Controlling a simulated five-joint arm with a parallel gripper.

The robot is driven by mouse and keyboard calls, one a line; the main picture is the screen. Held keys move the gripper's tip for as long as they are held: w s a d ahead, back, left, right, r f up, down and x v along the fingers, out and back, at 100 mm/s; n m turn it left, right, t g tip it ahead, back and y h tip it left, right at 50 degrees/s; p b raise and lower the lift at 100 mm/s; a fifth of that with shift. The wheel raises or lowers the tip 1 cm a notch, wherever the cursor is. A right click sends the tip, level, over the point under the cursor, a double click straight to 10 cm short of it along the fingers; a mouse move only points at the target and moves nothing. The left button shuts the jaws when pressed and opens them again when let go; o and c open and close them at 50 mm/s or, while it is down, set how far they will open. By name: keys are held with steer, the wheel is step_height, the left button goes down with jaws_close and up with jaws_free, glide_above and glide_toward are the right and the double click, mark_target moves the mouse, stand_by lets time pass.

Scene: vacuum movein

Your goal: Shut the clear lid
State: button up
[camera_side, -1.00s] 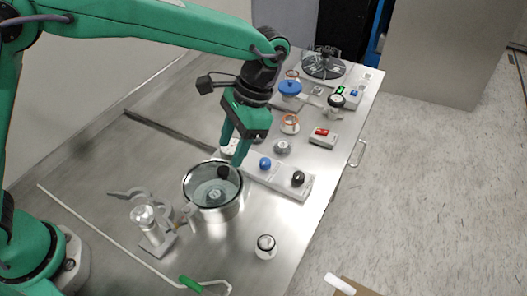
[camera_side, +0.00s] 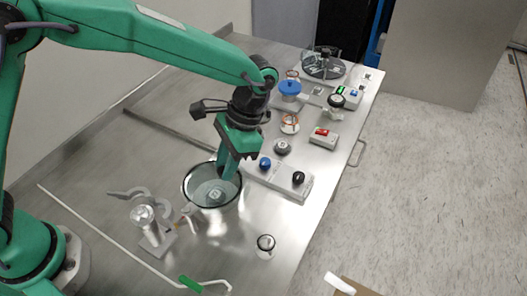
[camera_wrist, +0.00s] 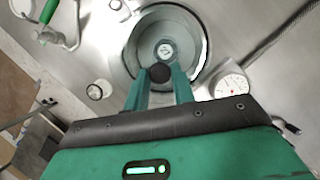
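A round metal chamber (camera_side: 189,203) with a clear top stands on the steel bench. The clear lid (camera_side: 202,178) lies at its mouth; its glass is hard to see, so I cannot tell whether it is fully seated. In the wrist view the chamber (camera_wrist: 203,62) is just beyond my gripper, with a black knob (camera_wrist: 160,73) near its close side. My gripper (camera_side: 226,172) points down over the far side of the chamber. In the wrist view its fingers (camera_wrist: 160,74) are apart, one on each side of the knob, with no clear grip on it. The fingers hide the knob in the side view.
A panel with a blue and a black knob (camera_side: 297,179) stands right behind the chamber. A clamp-like metal fitting (camera_side: 150,230) is at its left front. A small round gauge (camera_side: 265,244) lies at the right front. A round dial shows in the wrist view (camera_wrist: 231,85).

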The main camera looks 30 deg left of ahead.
jaws_close()
steer(key=shift+w+a+n, duration=0.2)
steer(key=shift+a+n, duration=1)
steer(key=shift+a, duration=0.05)
steer(key=o, duration=0.9)
jaws_free()
steer(key=shift+r, duration=0.1)
steer(key=v, duration=0.7)
steer(key=shift+w+r, duration=0.2)
steer(key=shift+r, duration=0.05)
